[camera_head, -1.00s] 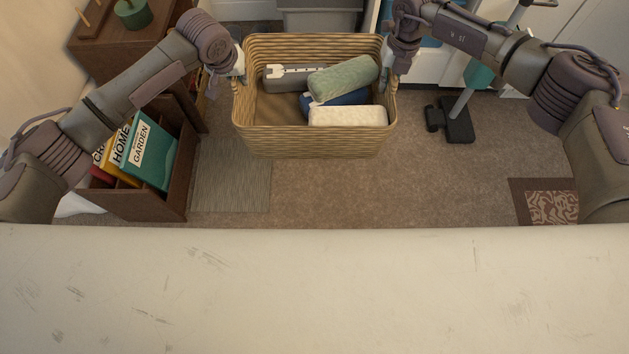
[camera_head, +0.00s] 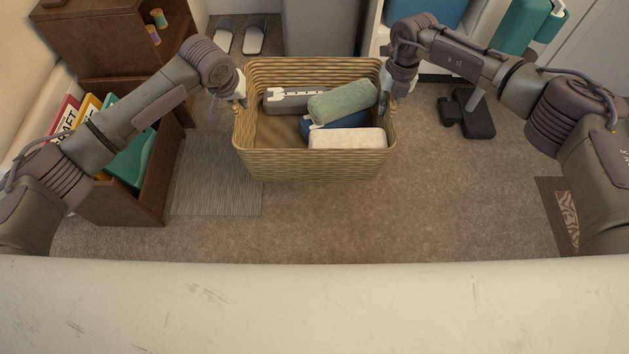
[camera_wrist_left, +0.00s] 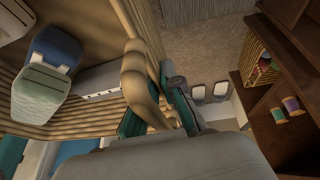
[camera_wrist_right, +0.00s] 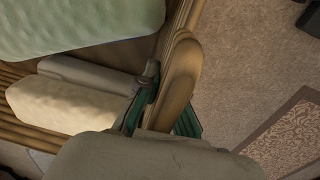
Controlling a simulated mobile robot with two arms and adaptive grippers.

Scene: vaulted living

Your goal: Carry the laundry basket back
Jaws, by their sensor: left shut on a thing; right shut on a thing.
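The woven tan laundry basket (camera_head: 262,165) hangs level between my two arms in the head view, above the carpet. It holds a green rolled towel (camera_head: 343,101), a white roll (camera_head: 346,138), a blue item (camera_head: 345,121) and a grey item with a white strip (camera_head: 290,99). My left gripper (camera_head: 240,101) is shut on the basket's left rim; the left wrist view shows its fingers around the handle (camera_wrist_left: 139,84). My right gripper (camera_head: 386,99) is shut on the right rim, and the right wrist view shows the handle (camera_wrist_right: 180,80) between its fingers.
A brown wooden shelf unit (camera_head: 110,40) and a file box (camera_head: 125,205) with folders stand on the left. White slippers (camera_head: 254,40) lie at the back. A dark stand base (camera_head: 468,115) is on the right. Carpet in front of the basket is clear.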

